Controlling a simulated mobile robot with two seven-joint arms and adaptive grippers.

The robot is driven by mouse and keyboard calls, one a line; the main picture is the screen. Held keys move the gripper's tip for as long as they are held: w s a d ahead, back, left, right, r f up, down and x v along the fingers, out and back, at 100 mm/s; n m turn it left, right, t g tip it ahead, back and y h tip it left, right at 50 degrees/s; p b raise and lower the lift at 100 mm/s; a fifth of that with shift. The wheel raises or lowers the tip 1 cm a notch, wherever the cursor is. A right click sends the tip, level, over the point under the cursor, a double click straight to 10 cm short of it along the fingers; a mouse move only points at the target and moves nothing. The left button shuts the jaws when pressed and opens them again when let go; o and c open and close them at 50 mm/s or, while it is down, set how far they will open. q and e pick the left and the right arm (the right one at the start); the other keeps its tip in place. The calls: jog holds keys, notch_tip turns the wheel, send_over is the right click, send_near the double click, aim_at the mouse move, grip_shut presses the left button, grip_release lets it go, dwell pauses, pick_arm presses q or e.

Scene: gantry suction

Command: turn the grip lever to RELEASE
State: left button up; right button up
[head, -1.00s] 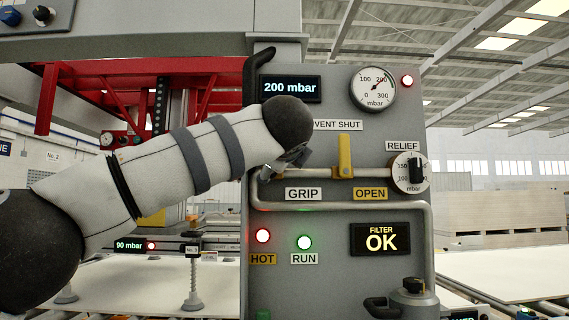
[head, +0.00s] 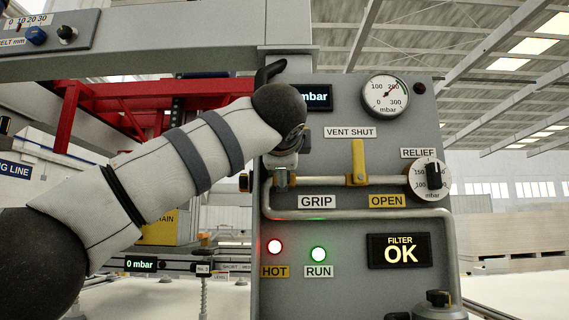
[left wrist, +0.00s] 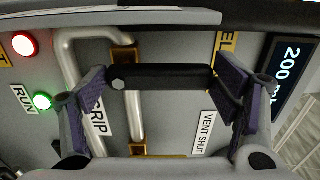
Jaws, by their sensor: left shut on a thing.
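The grip lever (left wrist: 165,78) is a black bar with a bolt at one end, in the left wrist view. It extends from the pipe near the GRIP label (left wrist: 101,118) towards the pressure display. My left gripper (left wrist: 163,86) is shut on the lever, with a purple-padded finger near each end of the bar. In the head view my wrist hides the lever; the GRIP label (head: 317,202) shows below the pipe. My right gripper is in neither view.
The grey panel carries a yellow vent handle (head: 358,162), upright, a relief knob (head: 431,177) and a pressure gauge (head: 386,95). The HOT lamp (head: 274,246) and RUN lamp (head: 318,254) are lit. A small gantry display (head: 140,264) reads 0 mbar.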

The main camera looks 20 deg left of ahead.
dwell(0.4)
pick_arm(q)
jog(key=o, duration=1.7)
jog(key=shift+c, duration=0.2)
jog(key=v, duration=1.2)
